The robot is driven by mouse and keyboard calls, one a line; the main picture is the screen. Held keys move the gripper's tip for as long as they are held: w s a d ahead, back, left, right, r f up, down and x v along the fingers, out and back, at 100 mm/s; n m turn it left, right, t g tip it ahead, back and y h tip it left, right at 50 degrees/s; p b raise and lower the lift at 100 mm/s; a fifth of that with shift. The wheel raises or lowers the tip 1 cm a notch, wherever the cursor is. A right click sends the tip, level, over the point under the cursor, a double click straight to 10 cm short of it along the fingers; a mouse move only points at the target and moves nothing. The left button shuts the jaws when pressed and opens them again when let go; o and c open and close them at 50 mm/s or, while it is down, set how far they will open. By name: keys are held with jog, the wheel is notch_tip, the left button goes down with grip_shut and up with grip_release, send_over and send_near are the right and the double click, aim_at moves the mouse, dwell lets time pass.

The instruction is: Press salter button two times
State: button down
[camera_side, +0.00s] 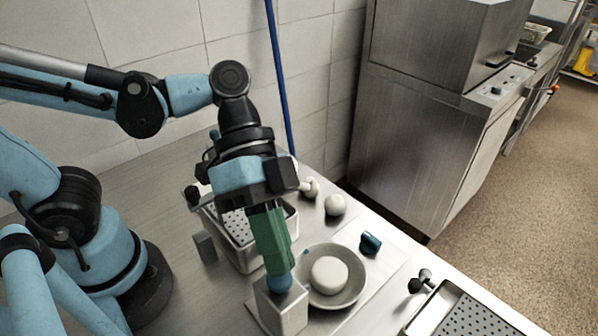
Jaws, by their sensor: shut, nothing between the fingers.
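A grey box-shaped device, which looks like the salter (284,309), stands on the counter at the lower middle. A small blue rounded piece (279,283), which looks like its button, sits at its top. My gripper (275,269) points down with its green fingers shut and empty, directly above the blue piece. The fingertips meet or nearly meet it; I cannot tell whether they touch or press it. The fingers partly hide the top of the blue piece.
Right of the salter is a grey bowl (346,299) holding a white round item (329,275). A perforated basket (248,260) is behind; another (430,312) is at lower right. A dark teal object (370,243) and a white ball (335,205) lie nearby.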

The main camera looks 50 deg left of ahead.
jog(key=shift+f, duration=0.15)
jog(key=shift+f, duration=0.25)
jog(key=shift+f, duration=0.6)
dwell(0.7)
jog(key=shift+r, duration=1.05)
jog(key=shift+r, duration=2.5)
dwell(0.7)
